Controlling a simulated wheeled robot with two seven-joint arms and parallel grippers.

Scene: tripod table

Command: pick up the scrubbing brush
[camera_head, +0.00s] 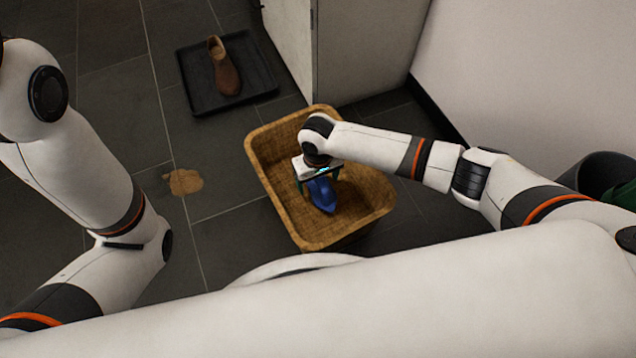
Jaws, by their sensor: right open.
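The scrubbing brush appears to be the blue object (322,194) inside the brown woven basket (292,212). Part of it is hidden under my right gripper. My right gripper (318,184) points down into the basket, over the blue object, with its fingers apart. I cannot tell whether the fingers touch the object or stand on either side of it. My left arm comes in at the left, but its gripper is out of view.
A brown boot (226,72) stands on a black tray (204,98) at the back. A tan stain (183,182) marks the dark tiled floor left of the basket. A pale cabinet (350,45) and wall stand behind. A dark bin (603,172) is at the right.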

